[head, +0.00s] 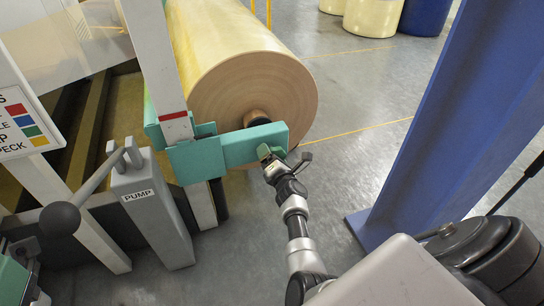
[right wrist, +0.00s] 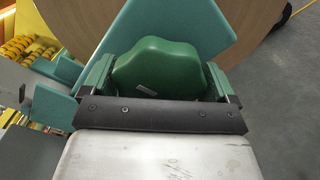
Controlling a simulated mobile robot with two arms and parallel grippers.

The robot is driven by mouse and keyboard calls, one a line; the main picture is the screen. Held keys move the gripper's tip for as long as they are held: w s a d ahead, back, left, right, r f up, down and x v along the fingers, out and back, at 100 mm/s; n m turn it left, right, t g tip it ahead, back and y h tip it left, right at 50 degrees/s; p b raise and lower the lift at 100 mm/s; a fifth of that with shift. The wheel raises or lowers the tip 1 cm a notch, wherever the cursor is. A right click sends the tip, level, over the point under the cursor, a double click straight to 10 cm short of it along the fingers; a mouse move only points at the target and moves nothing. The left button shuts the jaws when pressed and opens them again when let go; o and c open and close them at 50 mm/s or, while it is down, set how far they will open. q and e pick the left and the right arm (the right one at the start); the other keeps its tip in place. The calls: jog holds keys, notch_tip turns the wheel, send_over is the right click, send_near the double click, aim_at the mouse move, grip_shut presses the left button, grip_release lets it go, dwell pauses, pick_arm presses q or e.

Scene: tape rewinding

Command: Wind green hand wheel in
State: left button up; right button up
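The green hand wheel (right wrist: 160,66) has a lobed rim and sits at the end of the teal arm (head: 254,144) that reaches across the roll's end. In the head view the wheel is small and partly hidden by my right gripper (head: 284,163). In the right wrist view my right gripper (right wrist: 160,82) has its fingers spread wide, one on each side of the wheel. The wheel fills most of the gap, and I see no clear grip on it. My left gripper is not in view.
A large yellow-tan roll (head: 252,90) stands behind the teal arm. A grey PUMP post (head: 152,215) with a black-knobbed lever is at left. A blue column (head: 455,110) rises at right. Grey floor (head: 350,125) is clear between the roll and the column.

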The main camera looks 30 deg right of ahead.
jog(key=shift+o, duration=0.8)
